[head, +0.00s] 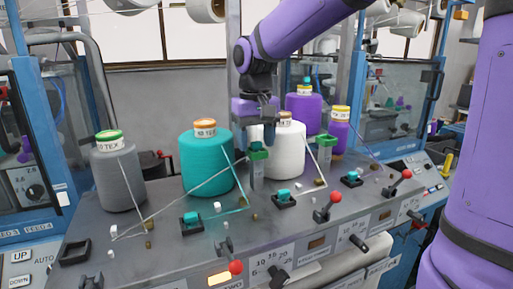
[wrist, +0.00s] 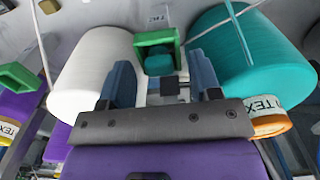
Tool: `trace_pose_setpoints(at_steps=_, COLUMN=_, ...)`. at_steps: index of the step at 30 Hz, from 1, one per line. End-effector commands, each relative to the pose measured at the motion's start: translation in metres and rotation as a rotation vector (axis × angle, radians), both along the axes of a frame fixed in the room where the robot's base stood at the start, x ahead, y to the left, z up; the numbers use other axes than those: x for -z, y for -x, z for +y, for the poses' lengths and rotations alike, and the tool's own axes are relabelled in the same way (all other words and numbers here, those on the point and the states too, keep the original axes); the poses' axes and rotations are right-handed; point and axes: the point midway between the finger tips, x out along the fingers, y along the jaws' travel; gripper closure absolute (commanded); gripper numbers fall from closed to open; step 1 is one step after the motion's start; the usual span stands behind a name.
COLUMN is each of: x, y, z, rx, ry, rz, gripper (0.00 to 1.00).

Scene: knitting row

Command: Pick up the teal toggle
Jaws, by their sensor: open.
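Several teal toggles in dark square bases line the grey panel in the head view: one at the left (head: 191,218), one in the middle (head: 284,196) and one at the right (head: 352,176). My gripper (head: 268,142) points down beside the white cone, above and behind the middle toggle. In the wrist view my gripper (wrist: 162,76) has its two blue-grey fingers apart, with nothing held. A teal block (wrist: 159,57) shows inside a green frame just beyond the fingertips. I cannot tell which toggle, if any, that block is.
A teal cone (head: 207,165) and a white cone (head: 288,152) stand close to my gripper. Green-topped posts (head: 257,153) (head: 325,141) rise nearby, with yarn strung across. Red-knobbed levers (head: 321,214) line the front. A grey cone (head: 117,175) stands left, purple cones (head: 304,110) behind.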

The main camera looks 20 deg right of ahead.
Motion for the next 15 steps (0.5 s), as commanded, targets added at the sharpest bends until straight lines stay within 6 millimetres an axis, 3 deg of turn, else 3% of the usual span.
trace_pose_setpoints(at_steps=5, x=-0.0002, y=-0.0001, z=0.0001, rx=0.0, ry=0.0, rz=-0.001, gripper=0.43)
trace_pose_setpoints(at_steps=11, x=-0.0004, y=-0.0001, z=0.0001, rx=0.0, ry=0.0, rz=-0.001, gripper=0.87)
trace_pose_setpoints(at_steps=15, x=-0.0005, y=-0.0001, z=0.0002, rx=0.0, ry=0.0, rz=-0.001, gripper=0.87)
